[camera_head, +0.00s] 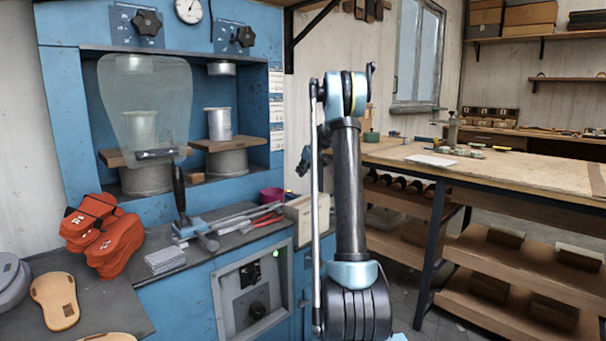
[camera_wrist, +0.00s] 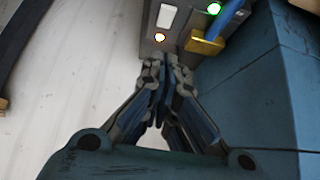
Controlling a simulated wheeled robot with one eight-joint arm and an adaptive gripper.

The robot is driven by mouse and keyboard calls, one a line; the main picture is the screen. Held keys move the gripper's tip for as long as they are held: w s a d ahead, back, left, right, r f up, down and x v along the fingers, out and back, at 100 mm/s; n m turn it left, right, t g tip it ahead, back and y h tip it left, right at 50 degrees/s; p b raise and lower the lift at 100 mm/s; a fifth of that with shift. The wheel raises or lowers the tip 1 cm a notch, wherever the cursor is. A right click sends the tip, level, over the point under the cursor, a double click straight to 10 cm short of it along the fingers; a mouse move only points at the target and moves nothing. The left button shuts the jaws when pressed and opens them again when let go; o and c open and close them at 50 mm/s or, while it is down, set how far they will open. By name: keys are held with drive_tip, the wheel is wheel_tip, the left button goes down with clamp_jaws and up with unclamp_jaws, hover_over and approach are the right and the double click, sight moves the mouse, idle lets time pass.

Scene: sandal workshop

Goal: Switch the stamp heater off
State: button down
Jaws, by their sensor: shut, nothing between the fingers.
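No label is readable, so I cannot tell which part belongs to the stamp heater. My gripper (camera_wrist: 166,68) is shut and empty, its tips just below the box's lower edge in the picture. I cannot tell whether they touch it.
In the head view a blue press (camera_head: 60,110) with a clear guard stands at left. Its bench (camera_head: 105,300) holds red sandals (camera_head: 105,235), tools and a tan sole (camera_head: 55,300). A wooden workbench (camera_head: 480,175) is at right. A green lamp (camera_head: 276,254) glows on the lower cabinet.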

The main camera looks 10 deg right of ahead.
drive_tip(key=x, duration=0.6)
drive_tip(key=shift+f, duration=0.1)
wheel_tip(320, 180, down, 2)
drive_tip(key=shift+s+d+f, duration=0.1)
drive_tip(key=shift+s+f, duration=0.1)
drive_tip(key=shift+f, duration=0.75)
